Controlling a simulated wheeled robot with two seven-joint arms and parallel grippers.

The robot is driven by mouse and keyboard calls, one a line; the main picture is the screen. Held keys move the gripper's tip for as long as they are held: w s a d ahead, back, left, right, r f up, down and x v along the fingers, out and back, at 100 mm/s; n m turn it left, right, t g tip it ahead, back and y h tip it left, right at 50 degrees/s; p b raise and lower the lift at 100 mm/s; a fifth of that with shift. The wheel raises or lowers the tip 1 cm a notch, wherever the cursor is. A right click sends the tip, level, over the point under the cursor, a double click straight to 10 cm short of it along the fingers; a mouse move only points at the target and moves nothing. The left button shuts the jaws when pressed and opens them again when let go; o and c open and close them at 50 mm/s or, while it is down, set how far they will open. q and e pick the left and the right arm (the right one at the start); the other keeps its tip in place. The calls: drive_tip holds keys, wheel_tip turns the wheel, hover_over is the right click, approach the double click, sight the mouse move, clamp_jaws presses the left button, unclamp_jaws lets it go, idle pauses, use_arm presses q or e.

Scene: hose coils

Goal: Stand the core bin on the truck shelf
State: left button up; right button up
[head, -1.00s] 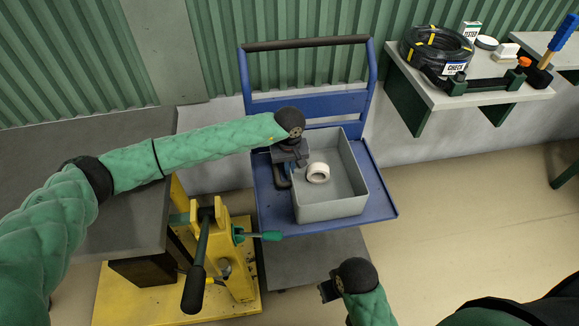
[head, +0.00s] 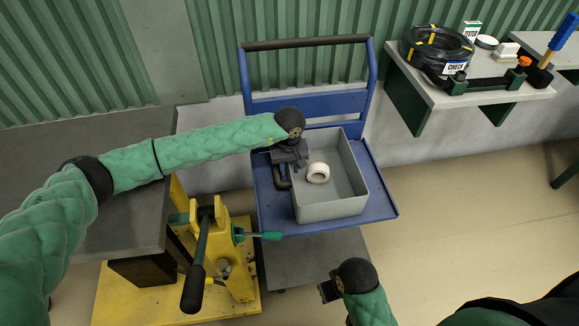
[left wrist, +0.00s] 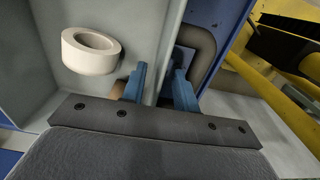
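The core bin (head: 345,208) is an open grey box standing upright on the blue truck shelf (head: 378,203). A white ring-shaped core (head: 318,173) lies inside it, and the core also shows in the left wrist view (left wrist: 90,51). My left gripper (head: 284,166) is at the bin's left wall. In the left wrist view, its blue fingers (left wrist: 161,90) stand apart on either side of the wall's rim, with gaps visible. A dark curved handle (left wrist: 203,48) is beside the wall. My right gripper (head: 328,290) is low in front of the truck, its fingers mostly hidden.
A yellow stand with a lever (head: 235,262) and a dark bench (head: 85,185) are left of the truck. A wall shelf (head: 480,88) at the right holds a black hose coil (head: 432,48) and small items. The floor right of the truck is clear.

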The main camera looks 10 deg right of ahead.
use_arm(q)
drive_tip(key=shift+r, duration=0.3)
drive_tip(key=shift+r, duration=1.75)
drive_tip(key=shift+r+p, duration=0.3)
drive_tip(key=shift+r, duration=1.7)
use_arm(e)
drive_tip(key=shift+r, duration=0.3)
